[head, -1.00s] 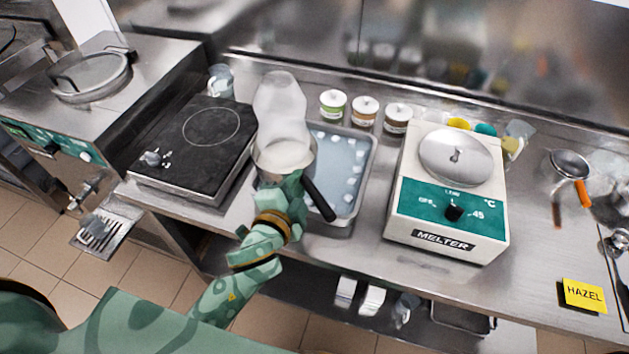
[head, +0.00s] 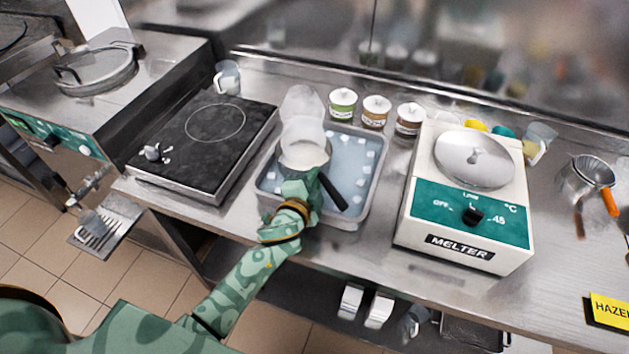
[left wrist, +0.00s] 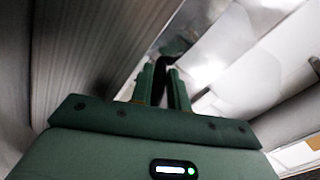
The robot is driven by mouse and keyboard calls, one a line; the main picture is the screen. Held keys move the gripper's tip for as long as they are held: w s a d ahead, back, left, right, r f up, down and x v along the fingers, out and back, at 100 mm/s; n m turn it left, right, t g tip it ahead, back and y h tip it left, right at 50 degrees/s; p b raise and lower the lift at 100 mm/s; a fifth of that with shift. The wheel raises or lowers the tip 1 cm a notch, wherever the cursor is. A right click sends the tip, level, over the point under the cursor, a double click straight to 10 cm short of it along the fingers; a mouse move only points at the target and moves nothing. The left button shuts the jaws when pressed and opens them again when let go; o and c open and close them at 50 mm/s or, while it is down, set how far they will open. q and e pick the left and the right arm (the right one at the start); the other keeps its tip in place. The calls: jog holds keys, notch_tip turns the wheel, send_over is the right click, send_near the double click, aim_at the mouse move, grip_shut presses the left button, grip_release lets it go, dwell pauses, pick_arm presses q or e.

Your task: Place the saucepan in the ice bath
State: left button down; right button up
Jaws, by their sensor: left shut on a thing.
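The saucepan (head: 303,153) is steel with a black handle (head: 333,192), and a pale white plume rises from it. It is over the left half of the ice bath (head: 376,180), a steel tray of bluish water with floating ice cubes. I cannot tell whether its base touches the water. My left gripper (head: 300,186) is at the pan's near side, shut on its handle. In the left wrist view the gripper's fingers (left wrist: 164,88) close around the black handle (left wrist: 166,70), with blurred bright metal beyond. My right gripper is not in view.
A black hotplate (head: 205,140) stands left of the bath, and the white and green melter (head: 465,210) stands to its right. Several lidded jars (head: 376,110) line the back. A strainer (head: 590,175) lies at far right. Bare counter shows in front of the melter.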

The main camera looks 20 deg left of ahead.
pick_arm(q)
jog(key=shift+r, duration=0.15)
jog(key=shift+f, duration=0.2)
jog(key=c, duration=1.6)
grip_release()
jog(key=shift+s+r, duration=0.1)
jog(key=shift+r, duration=0.2)
jog(key=s, duration=0.4)
jog(key=s+r, duration=0.1)
jog(key=s, duration=0.3)
jog(key=s+r+p, duration=0.1)
jog(key=s, duration=0.2)
jog(key=shift+s+a, duration=0.25)
jog(key=shift+s, duration=0.15)
